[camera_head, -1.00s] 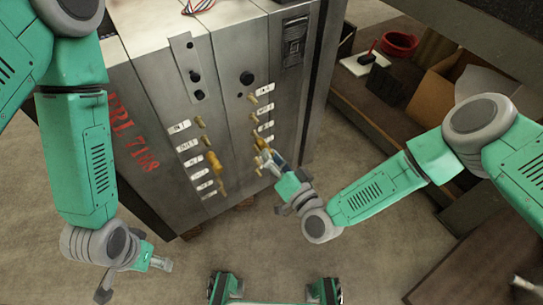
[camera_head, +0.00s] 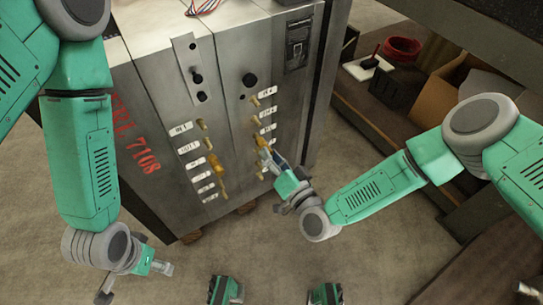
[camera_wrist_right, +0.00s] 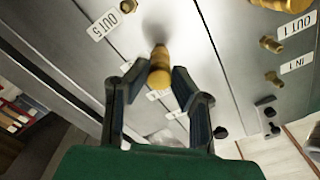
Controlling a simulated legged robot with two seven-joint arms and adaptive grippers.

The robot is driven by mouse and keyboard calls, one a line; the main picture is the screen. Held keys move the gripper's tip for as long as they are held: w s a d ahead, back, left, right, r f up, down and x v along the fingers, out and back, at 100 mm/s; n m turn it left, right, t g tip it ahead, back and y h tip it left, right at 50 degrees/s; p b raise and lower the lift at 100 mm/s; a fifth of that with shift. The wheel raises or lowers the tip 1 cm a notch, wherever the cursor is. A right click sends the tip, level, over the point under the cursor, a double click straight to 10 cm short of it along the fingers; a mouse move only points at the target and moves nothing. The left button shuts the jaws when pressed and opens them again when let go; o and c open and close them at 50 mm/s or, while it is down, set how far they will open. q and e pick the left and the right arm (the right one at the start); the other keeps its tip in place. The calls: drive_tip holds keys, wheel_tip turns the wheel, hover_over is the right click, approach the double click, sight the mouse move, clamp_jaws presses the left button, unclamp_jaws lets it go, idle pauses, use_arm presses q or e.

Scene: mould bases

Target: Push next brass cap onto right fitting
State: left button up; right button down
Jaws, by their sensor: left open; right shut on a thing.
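My right gripper (camera_head: 267,156) is at the right column of fittings on the grey cabinet front. In the right wrist view its two fingers (camera_wrist_right: 160,92) are shut on a brass cap (camera_wrist_right: 160,66), which lines up with a fitting on the panel. Whether the cap is fully seated cannot be told. Bare brass fittings (camera_head: 256,101) show above it in the head view. A larger brass cap (camera_head: 213,161) sits on the left column. Another brass piece (camera_wrist_right: 268,4) shows beside the "OUT 1" label in the wrist view. My left gripper (camera_head: 160,267) is open and empty, low and away from the cabinet.
The grey cabinet (camera_head: 140,90) has red lettering and white labels beside its fittings. A shelf at right holds a cardboard box (camera_head: 440,98), a red ring (camera_head: 402,48) and a white board (camera_head: 365,67). The floor before the cabinet is clear.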

drive_tip(key=shift+w+a+b, duration=0.35)
drive_tip(key=shift+w+a, duration=0.1)
drive_tip(key=shift+w, duration=0.15)
idle(0.4)
drive_tip(key=c, duration=0.9)
unclamp_jaws()
drive_tip(key=p+v, duration=0.3)
drive_tip(key=v, duration=0.4)
drive_tip(key=shift+s, duration=0.1)
idle(0.6)
